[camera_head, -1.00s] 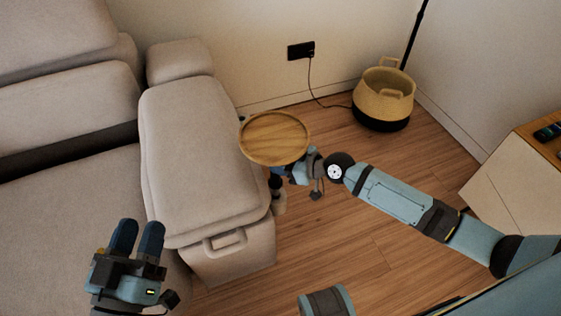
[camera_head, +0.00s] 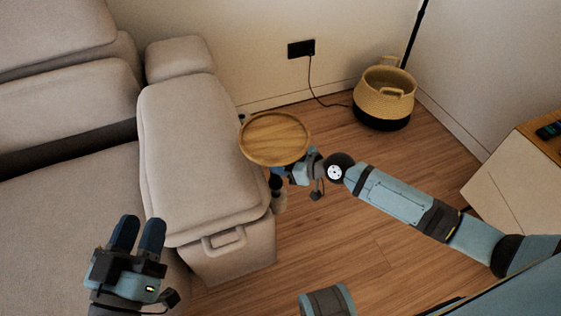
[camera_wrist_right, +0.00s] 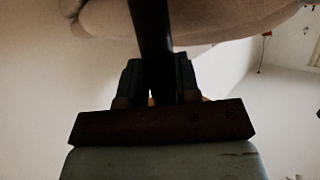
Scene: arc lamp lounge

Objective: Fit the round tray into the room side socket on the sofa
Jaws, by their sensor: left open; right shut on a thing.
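The round wooden tray (camera_head: 274,138) is held level beside the far part of the sofa's right armrest, with its left rim close to the armrest edge. In the right wrist view my right gripper (camera_wrist_right: 160,88) is shut on the tray's dark stem (camera_wrist_right: 152,45). The sofa (camera_head: 200,150) fills the left of the head view. The room side socket cannot be made out; a small dark post (camera_head: 278,190) shows below the tray next to the armrest. My left gripper (camera_head: 138,236) is open and empty over the seat.
A woven basket (camera_head: 384,97) with a black base stands near the wall corner. A cable runs from a black wall outlet (camera_head: 301,49) toward it. A low cabinet (camera_head: 520,180) with dark remotes stands at the right. The wooden floor (camera_head: 345,235) between is clear.

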